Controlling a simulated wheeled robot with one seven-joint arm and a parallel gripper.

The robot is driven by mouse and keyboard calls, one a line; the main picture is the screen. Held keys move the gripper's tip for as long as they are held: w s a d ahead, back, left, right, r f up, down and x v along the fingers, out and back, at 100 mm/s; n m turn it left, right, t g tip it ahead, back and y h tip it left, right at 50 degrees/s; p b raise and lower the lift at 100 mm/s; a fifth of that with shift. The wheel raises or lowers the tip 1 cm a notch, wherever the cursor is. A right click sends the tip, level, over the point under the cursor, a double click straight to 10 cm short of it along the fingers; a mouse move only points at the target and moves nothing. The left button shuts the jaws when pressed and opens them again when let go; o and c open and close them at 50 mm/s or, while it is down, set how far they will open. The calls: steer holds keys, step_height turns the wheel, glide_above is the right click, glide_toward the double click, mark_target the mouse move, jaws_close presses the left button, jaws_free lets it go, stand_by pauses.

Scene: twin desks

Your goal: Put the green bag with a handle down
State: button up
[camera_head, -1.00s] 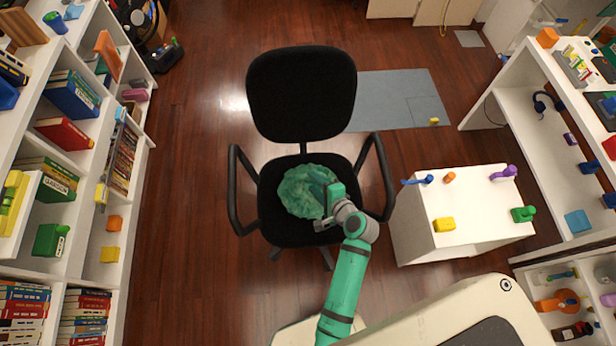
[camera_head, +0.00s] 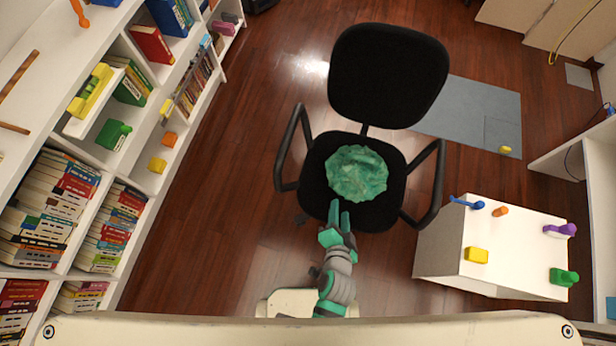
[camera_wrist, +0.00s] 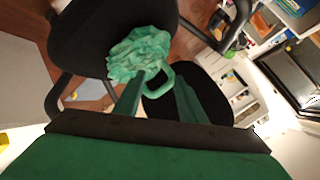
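The green bag (camera_head: 356,173) lies crumpled on the black seat of the office chair (camera_head: 390,76). In the wrist view the bag (camera_wrist: 138,52) sits just beyond my fingers, and its loop handle (camera_wrist: 158,78) extends toward them. My gripper (camera_head: 339,216) is at the front edge of the seat, just short of the bag. Its two green fingers are spread apart with nothing between them. In the wrist view the fingers (camera_wrist: 158,98) also stand apart, and the handle lies near the tip of the left one; I cannot tell whether they touch.
A white cabinet (camera_head: 440,252) with small coloured objects on top stands right of the chair. White bookshelves (camera_head: 140,215) run along the left. The chair's armrests (camera_head: 292,150) flank the seat. A grey mat (camera_head: 470,112) lies behind the chair. Wooden floor is clear between shelves and chair.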

steer(key=s+a+r+n+t, duration=0.1)
steer(key=s+a+r+n, duration=0.2)
steer(key=s+r+n, duration=0.1)
steer(key=s+a+r+n+t+y, duration=0.1)
steer(key=s+a+r+n, duration=0.2)
steer(key=r, duration=0.4)
steer(key=s+a+r+n+t, duration=0.2)
steer(key=s+a+r+n, duration=0.1)
steer(key=s+r+n, duration=0.1)
step_height(320, 180, up, 2)
steer(key=shift+s+a+r+n+y, duration=0.25)
steer(key=shift+s+a+n+y, duration=0.1)
steer(key=shift+s, duration=0.25)
